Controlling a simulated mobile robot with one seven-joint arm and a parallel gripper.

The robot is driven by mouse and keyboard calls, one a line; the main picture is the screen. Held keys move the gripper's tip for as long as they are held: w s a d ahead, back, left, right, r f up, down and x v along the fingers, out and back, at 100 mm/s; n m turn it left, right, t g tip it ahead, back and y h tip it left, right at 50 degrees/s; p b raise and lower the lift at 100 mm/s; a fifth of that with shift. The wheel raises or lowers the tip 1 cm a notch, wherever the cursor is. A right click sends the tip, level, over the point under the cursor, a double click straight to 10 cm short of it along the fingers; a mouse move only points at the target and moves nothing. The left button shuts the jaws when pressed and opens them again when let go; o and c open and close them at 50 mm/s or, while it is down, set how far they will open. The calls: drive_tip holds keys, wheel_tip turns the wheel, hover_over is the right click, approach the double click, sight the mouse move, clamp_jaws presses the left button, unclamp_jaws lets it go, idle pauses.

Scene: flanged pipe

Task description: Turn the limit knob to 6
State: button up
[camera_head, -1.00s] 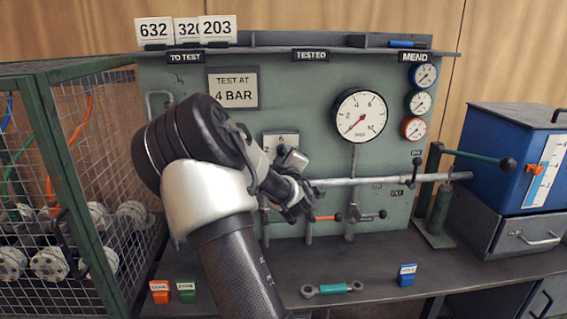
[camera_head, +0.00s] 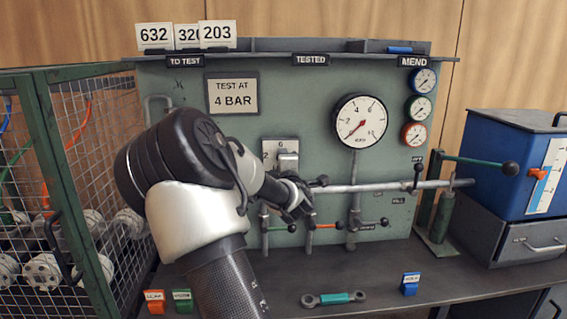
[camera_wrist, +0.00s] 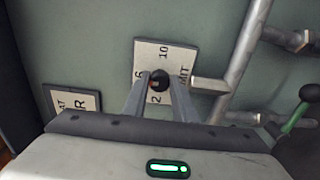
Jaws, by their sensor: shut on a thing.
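The limit knob (camera_wrist: 159,76) is a small dark knob on a pale square dial plate (camera_wrist: 150,52). The plate is marked 2, 6 and 10, with part of the word LIMIT at its right in the wrist view. My gripper (camera_wrist: 164,82) has one finger on each side of the knob and is shut on it. I cannot make out which number the knob points to. In the head view the plate (camera_head: 268,146) shows on the green panel with the 6 at its top; my gripper (camera_head: 288,163) covers its lower right part and hides the knob.
A horizontal pipe (camera_head: 380,186) with small valve levers runs to the right of my gripper. A pressure gauge (camera_head: 360,121) and a "TEST AT 4 BAR" sign (camera_head: 232,93) are above. A wire cage (camera_head: 75,190) stands at left. A turquoise-handled spanner (camera_head: 334,298) lies on the bench.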

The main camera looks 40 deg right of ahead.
idle(0.3)
drive_tip(key=o, duration=1)
drive_tip(key=shift+o, duration=0.2)
drive_tip(key=p+v, duration=0.3)
drive_tip(key=v, duration=1.4)
drive_tip(key=shift+s, duration=0.25)
